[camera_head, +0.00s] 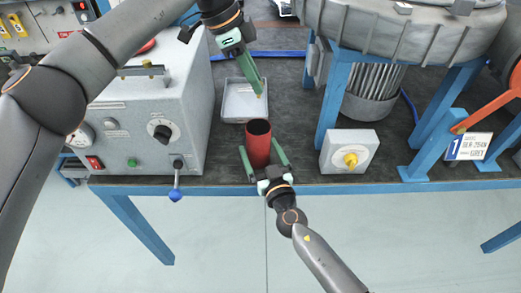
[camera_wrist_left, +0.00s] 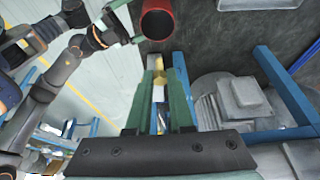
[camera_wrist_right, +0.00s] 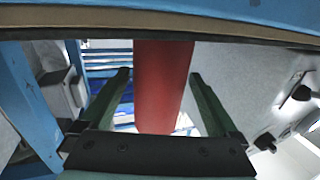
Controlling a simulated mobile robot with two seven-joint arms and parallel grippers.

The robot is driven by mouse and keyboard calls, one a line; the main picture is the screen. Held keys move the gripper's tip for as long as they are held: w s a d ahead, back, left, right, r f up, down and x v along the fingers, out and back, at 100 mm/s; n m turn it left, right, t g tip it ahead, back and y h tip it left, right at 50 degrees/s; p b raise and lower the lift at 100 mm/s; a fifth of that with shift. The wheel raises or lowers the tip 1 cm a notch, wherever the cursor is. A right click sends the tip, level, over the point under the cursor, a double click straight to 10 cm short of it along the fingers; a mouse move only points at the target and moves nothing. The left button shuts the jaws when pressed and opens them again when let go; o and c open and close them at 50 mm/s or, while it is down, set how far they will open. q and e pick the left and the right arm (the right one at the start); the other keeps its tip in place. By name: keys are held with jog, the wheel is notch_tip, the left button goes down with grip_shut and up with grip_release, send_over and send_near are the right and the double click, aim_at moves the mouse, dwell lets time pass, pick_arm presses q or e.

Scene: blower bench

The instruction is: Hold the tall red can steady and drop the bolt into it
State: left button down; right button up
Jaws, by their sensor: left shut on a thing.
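The tall red can (camera_head: 258,150) stands upright near the bench's front edge, its open top facing up. In the left wrist view the can's dark opening (camera_wrist_left: 158,22) shows at the top. My left gripper (camera_head: 261,94) is shut on the bolt (camera_wrist_left: 158,78), a small brassy piece between its fingertips, above and behind the can. My right gripper (camera_head: 262,158) is open, with one finger on each side of the can. In the right wrist view the can (camera_wrist_right: 164,85) stands between the fingers, with a narrow gap at the left finger; contact at the right finger is unclear.
A shallow white tray (camera_head: 230,106) lies behind the can. A grey control box (camera_head: 145,125) with a blue-tipped lever stands at left. A small box with a yellow knob (camera_head: 342,152) is right of the can, next to the blue blower frame (camera_head: 330,95).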

jog(key=c, duration=1.2)
pick_arm(q)
jog(key=shift+f, duration=0.1)
jog(key=shift+a+x, duration=0.2)
jog(key=shift+x, duration=0.85)
jog(key=shift+a+x, duration=0.2)
jog(key=shift+x, duration=0.85)
jog(key=shift+f, duration=0.15)
jog(key=c, duration=0.7)
grip_release()
